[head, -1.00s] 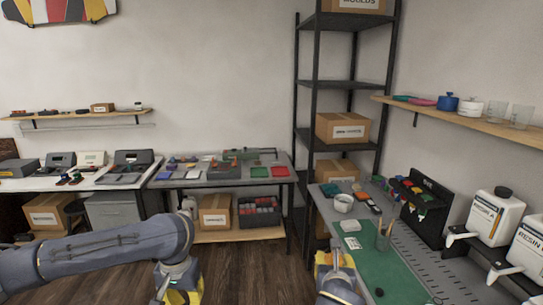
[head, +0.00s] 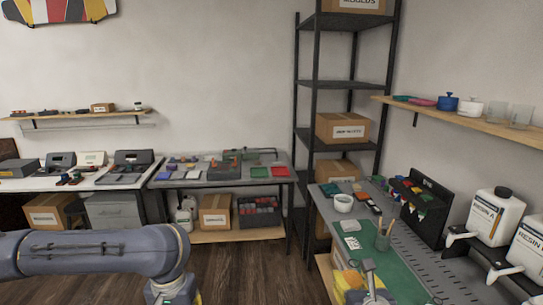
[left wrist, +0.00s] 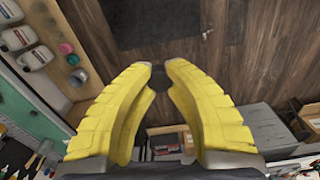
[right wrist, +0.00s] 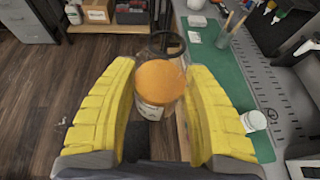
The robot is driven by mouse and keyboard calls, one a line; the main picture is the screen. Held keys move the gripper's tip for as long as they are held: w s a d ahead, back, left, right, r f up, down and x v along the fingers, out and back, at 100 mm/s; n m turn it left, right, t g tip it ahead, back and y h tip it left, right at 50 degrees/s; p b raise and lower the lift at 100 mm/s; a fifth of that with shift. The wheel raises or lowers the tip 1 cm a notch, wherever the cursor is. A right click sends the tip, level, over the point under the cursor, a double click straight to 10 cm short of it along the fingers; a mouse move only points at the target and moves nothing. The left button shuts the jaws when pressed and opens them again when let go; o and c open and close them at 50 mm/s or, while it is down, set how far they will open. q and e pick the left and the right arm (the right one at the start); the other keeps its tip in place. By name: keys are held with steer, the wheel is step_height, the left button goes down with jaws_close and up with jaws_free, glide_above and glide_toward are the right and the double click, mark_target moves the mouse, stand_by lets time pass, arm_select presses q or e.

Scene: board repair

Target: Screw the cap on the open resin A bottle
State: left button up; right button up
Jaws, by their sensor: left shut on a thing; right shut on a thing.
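My right gripper (right wrist: 160,72) is shut on a clear bottle (right wrist: 158,85) with orange contents and a pale label. Its top shows a dark ring, and I see no cap on it. My left gripper (left wrist: 159,68) is shut on a small dark round thing, which looks like the black cap (left wrist: 160,78). It is held over the wooden floor, apart from the bottle. In the head view my right gripper is low at the right by the bench front, and the left fingers are mostly below the picture's edge.
The green mat (head: 390,262) lies on the right bench with a cup of sticks (head: 383,240) and a white bowl (head: 343,202). A white jug labelled resin A (head: 494,218) with a black cap stands in a wall bracket. A small white tub (right wrist: 254,121) stands on the bench.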

steer(key=shift+a, duration=0.1)
steer(key=a+f+n+g+y, duration=0.3)
steer(key=a+n+y, duration=0.5)
steer(key=a, duration=0.6)
steer(key=shift+s+a+f+y, duration=0.4)
steer(key=shift+s+f, duration=0.05)
steer(key=shift+f, duration=0.25)
